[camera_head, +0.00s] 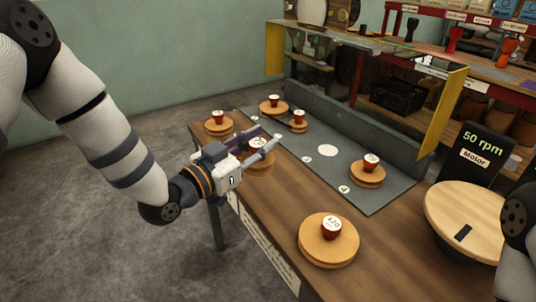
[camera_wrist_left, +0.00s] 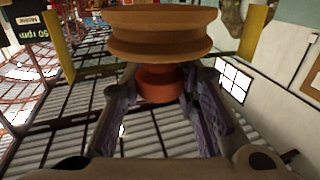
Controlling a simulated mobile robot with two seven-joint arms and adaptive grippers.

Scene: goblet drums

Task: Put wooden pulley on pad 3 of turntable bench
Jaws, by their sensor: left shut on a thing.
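My left gripper (camera_head: 262,149) is shut on the red knob of a wooden pulley (camera_head: 258,164), near the bench's left edge. In the left wrist view the grooved pulley (camera_wrist_left: 160,32) hangs from its red knob (camera_wrist_left: 160,84) between the two fingers. I cannot tell its exact height above the bench. My right gripper is not in view.
A large pulley (camera_head: 325,250) sits on bare wood in front; another pulley (camera_head: 218,127) is at the left end. A round wooden turntable (camera_head: 464,215) and a "50 rpm Motor" sign (camera_head: 480,150) stand at right. Yellow panels (camera_head: 442,112) and a grey rail border the mat's far side.

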